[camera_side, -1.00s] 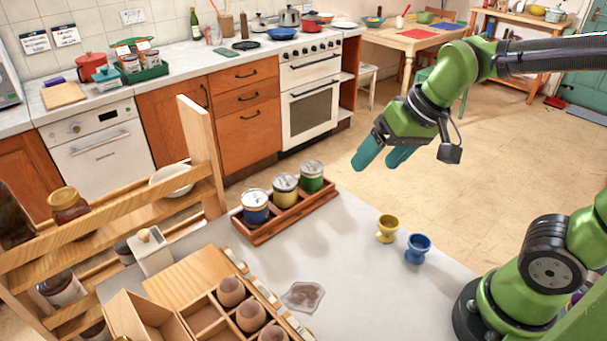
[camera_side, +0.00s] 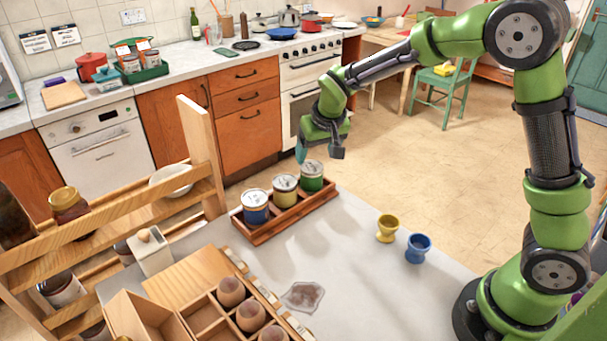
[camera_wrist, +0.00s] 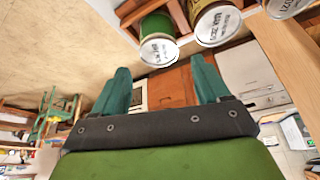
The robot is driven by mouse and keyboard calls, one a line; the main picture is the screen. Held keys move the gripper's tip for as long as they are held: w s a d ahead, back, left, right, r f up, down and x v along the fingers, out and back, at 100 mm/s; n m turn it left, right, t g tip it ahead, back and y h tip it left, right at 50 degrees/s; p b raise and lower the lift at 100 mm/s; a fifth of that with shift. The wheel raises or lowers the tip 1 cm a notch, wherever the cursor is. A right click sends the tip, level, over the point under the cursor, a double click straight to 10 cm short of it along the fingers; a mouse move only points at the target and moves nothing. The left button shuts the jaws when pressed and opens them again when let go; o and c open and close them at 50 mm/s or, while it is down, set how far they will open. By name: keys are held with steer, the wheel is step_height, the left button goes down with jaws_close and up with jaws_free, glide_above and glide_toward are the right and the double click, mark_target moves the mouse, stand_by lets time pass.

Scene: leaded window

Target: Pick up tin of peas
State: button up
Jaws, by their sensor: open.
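Three tins stand in a row in a wooden tray (camera_side: 262,238) on the grey worktop. The green tin (camera_side: 312,177), probably the peas, is at the right end, the yellow tin (camera_side: 285,191) in the middle and the blue tin (camera_side: 255,207) at the left end. My gripper (camera_side: 301,152) is just above and behind the green tin, fingers pointing down. In the wrist view my gripper (camera_wrist: 161,82) is open and empty. The green tin (camera_wrist: 156,27) shows ahead of the fingers, its printed lid facing the camera, apart from them. The yellow tin (camera_wrist: 208,20) is beside it.
A yellow egg cup (camera_side: 387,229) and a blue egg cup (camera_side: 418,248) stand right of the tray. A wooden rack (camera_side: 110,235) and a compartment box (camera_side: 207,313) are at the left.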

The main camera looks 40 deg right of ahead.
mark_target(312, 167)
steer(key=x, duration=0.9)
steer(key=shift+d, duration=0.15)
steer(key=shift+r, duration=0.1)
steer(key=shift+c, duration=0.2)
steer(key=c, duration=0.9)
steer(key=shift+r, duration=0.1)
